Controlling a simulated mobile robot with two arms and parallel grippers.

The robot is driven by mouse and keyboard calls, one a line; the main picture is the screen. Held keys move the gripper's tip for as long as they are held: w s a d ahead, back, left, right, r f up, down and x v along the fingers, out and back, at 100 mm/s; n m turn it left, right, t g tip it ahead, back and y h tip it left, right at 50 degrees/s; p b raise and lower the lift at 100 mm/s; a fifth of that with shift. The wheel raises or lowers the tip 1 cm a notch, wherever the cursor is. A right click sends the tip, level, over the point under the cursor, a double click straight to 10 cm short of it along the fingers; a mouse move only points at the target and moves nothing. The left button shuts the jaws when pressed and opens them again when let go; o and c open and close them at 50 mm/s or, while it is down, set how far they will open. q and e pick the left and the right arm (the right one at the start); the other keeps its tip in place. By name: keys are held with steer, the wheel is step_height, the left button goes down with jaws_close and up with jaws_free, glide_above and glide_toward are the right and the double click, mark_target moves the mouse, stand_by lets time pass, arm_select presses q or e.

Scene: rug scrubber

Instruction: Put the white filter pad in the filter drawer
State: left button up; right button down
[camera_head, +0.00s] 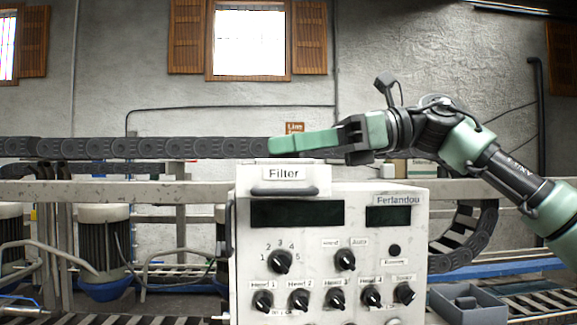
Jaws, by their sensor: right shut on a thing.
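The filter drawer (289,178) is a pale box front labelled "Filter" with a dark handle, at the top left of the white control machine. It stands out in front of the machine, and its inside is hidden. My right gripper (350,138) comes in from the right above the machine. My left gripper is not in view.
The control machine (380,250) has several black knobs and two dark displays. A dark cable chain (140,148) runs behind at the left. A grey divided tray (467,303) lies at the lower right. Motors and rails stand at the left.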

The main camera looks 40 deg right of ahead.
mark_target(287, 167)
step_height(287, 167, down, 2)
steer(key=shift+a+f, duration=0.1)
steer(key=shift+f, duration=0.15)
steer(key=shift+w+f, duration=0.2)
steer(key=shift+f, duration=0.2)
steer(key=c, duration=1.4)
jaws_free()
steer(key=shift+s, duration=0.1)
steer(key=b+v, duration=0.2)
steer(key=v, duration=1)
steer(key=shift+b, duration=0.35)
steer(key=shift+r, duration=0.15)
